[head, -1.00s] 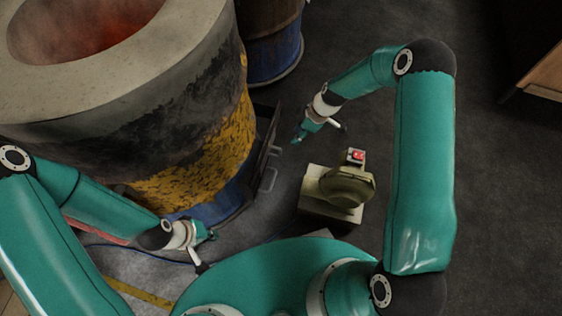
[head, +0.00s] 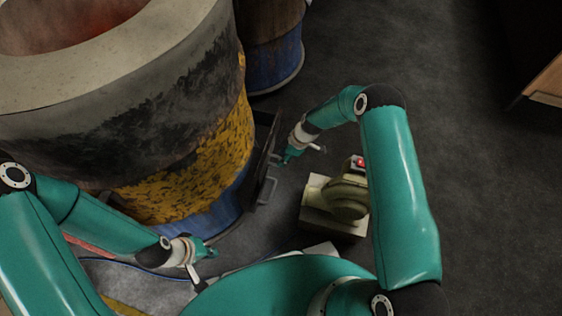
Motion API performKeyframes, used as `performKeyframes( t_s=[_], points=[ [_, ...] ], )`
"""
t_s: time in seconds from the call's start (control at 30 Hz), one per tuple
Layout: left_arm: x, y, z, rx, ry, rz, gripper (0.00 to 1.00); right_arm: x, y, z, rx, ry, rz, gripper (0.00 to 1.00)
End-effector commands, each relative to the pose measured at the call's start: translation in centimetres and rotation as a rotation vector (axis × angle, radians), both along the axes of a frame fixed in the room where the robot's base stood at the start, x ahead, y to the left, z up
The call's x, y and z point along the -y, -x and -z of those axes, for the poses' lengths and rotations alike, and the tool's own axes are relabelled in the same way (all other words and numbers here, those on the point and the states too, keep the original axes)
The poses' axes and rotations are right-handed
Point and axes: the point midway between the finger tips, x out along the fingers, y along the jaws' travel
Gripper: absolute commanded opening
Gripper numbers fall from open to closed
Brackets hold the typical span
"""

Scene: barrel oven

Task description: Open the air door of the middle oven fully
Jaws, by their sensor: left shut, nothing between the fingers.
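The near barrel oven (head: 190,165), a large drum with a pale rim, yellow flaking paint and a blue base, stands at the left with a red glow inside. A dark metal door or frame (head: 264,150) with grey handles (head: 268,188) sits low on its right side; I cannot tell how far it is open. My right gripper (head: 285,159) is just right of this frame, close to the upper handle; whether they touch is unclear, and its fingers are too small to read. My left gripper (head: 212,252) is shut and empty near the barrel's base.
A second blue and rusty barrel (head: 272,50) stands behind. An olive blower with a red switch (head: 349,192) sits on a pale base (head: 318,212) right of the oven, beneath my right arm. A wooden-edged bench (head: 546,82) is at the far right. Dark floor between is clear.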

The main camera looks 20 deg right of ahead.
Motion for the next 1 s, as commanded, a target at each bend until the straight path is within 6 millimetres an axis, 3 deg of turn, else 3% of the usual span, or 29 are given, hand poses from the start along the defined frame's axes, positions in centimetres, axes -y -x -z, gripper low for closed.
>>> performKeyframes(
  t_s=[0.03, 0.2, 0.57, 0.67, 0.8, 1.0],
  points=[
    [0.0, 0.0, 0.5, 0.0, 0.0, 0.0, 0.0, -0.3, -0.1, 1.1, 0.0, 0.0, -0.001, 0.37],
    [0.0, 0.0, 0.9, 0.0, 0.0, 0.0, 0.0, -0.9, -0.4, 2.5, 0.0, 0.0, 0.0, 0.37],
    [0.0, 0.0, 0.9, 0.0, 0.0, 0.0, 0.0, -1.0, -0.4, 2.9, 0.001, 0.0, 0.0, 0.37],
    [0.0, 0.0, 0.9, 0.0, 0.0, 0.0, 0.0, -1.0, -0.4, 2.9, 0.0, 0.0, 0.001, 0.26],
    [0.0, 0.0, 0.9, 0.0, 0.0, 0.0, 0.0, -1.0, -0.4, 2.8, 0.0, 0.0, 0.001, 0.02],
    [0.0, 0.0, 0.9, 0.0, 0.0, 0.0, 0.0, -1.0, -0.4, 2.9, 0.0, 0.0, 0.001, 0.0]
  ],
)
